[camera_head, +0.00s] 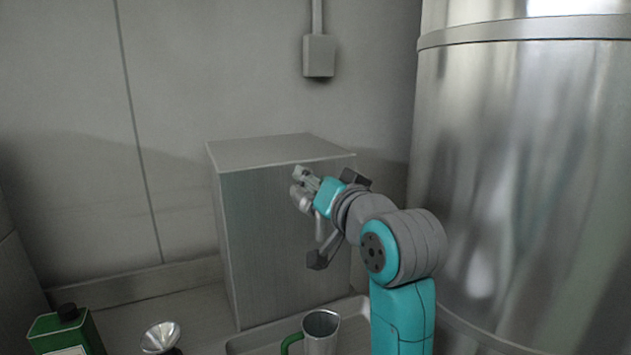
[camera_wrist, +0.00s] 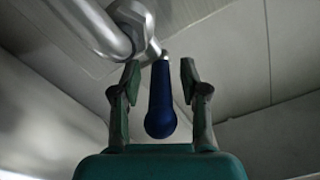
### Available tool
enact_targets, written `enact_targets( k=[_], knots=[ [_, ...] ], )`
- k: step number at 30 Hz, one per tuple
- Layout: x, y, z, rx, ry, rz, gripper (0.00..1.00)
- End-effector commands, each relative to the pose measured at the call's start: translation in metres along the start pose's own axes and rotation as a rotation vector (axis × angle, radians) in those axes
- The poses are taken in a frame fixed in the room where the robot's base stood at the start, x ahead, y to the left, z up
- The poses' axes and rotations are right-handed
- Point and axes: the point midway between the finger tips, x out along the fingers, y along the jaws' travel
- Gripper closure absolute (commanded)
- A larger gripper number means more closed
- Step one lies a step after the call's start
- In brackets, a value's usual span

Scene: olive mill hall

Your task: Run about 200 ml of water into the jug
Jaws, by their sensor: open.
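A metal jug (camera_head: 321,325) with a green handle stands upright at the bottom of the head view, below my arm. A silver tap (camera_head: 302,198) comes off the front of a grey metal box; my gripper partly hides it. In the wrist view the tap body (camera_wrist: 98,28) is at upper left, and its blue lever (camera_wrist: 161,105) hangs between my fingers. My gripper (camera_wrist: 160,75) is open around the lever, with a gap on both sides. My gripper (camera_head: 312,184) is at the tap in the head view. The spout's outlet and any water cannot be made out.
The grey box (camera_head: 270,240) stands against the wall. The jug is in a shallow tray (camera_head: 248,341). A green can (camera_head: 66,332) and a metal funnel (camera_head: 160,338) are at lower left. A large steel tank (camera_head: 520,180) fills the right. A wall box (camera_head: 319,56) hangs above.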

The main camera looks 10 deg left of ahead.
Motion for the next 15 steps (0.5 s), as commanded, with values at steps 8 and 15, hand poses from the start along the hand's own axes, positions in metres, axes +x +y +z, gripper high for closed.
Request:
enact_targets(
  k=[8,15],
  knots=[
    [0.0001,0.0000,0.0000,0.000,0.000,0.000,0.68],
    [0.0000,0.0001,0.0000,0.000,0.000,0.000,1.00]
  ],
)
